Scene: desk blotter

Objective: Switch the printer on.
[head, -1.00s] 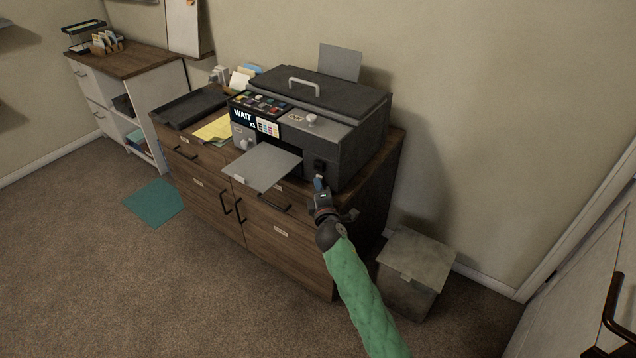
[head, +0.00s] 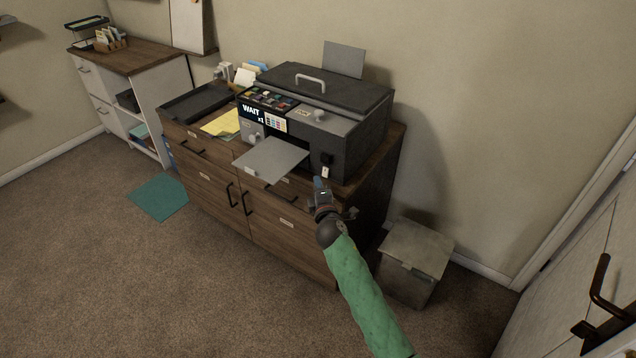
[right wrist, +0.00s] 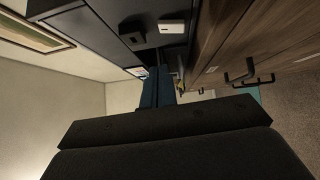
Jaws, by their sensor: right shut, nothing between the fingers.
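The printer (head: 362,139) is a dark grey box with a handled lid on the wooden cabinet. Its display (head: 252,113) reads "WAIT x1". A black switch-like part (head: 326,158) sits low at the right end of its front, above a small white tag (head: 325,172). In the right wrist view, the dark part (right wrist: 138,39) and the white tag (right wrist: 171,27) show on the printer's face; the switch position cannot be told. My right gripper (head: 319,183) is shut and empty, just below and in front of the tag, apparently clear of it. Its blue fingers (right wrist: 158,88) show together in the wrist view.
The printer's output tray (head: 272,160) juts forward left of my gripper. The wooden cabinet (head: 290,238) has handles below it. A grey lidded bin (head: 415,250) stands at right. A black tray (head: 195,103) and yellow paper (head: 222,124) lie left. Open carpet is in front.

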